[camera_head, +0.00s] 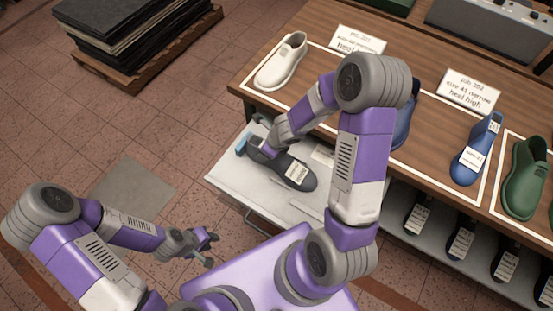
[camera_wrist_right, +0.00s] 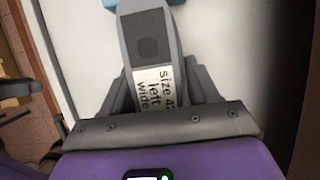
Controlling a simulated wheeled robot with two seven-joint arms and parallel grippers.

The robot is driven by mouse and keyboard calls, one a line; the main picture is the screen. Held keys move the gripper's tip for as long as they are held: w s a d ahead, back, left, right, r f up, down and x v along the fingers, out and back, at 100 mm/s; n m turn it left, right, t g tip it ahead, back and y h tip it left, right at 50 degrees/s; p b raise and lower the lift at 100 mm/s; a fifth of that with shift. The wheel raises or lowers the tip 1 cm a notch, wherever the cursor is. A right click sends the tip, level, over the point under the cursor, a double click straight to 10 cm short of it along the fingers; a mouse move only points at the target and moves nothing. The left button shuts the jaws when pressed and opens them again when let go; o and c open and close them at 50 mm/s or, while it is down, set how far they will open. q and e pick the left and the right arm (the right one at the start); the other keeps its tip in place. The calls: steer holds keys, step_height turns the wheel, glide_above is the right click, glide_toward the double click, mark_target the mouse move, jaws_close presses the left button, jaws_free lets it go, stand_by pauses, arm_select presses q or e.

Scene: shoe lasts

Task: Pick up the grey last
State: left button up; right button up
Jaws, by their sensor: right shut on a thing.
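The grey last (camera_head: 294,171) lies on a pale pull-out shelf (camera_head: 236,180) below the wooden table top. It carries a white label, which reads "size 4…, left, wide" in the right wrist view, where the last (camera_wrist_right: 149,40) stands between the jaws. My right gripper (camera_head: 262,150) is shut on the last near its ankle end; the arm hides part of it in the head view. Whether the last touches the shelf I cannot tell. My left gripper (camera_head: 208,240) is over the floor at lower left, apart from everything, with its fingers spread and empty.
A white last (camera_head: 284,62), a blue last (camera_head: 474,150) and a green last (camera_head: 523,180) stand on the table in white-outlined areas with cards. Several dark labelled lasts (camera_head: 462,241) sit on a lower shelf at right. A pallet of dark sheets (camera_head: 125,35) stands at upper left.

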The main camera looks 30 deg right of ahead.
jaws_close()
steer(key=shift+r, duration=0.1)
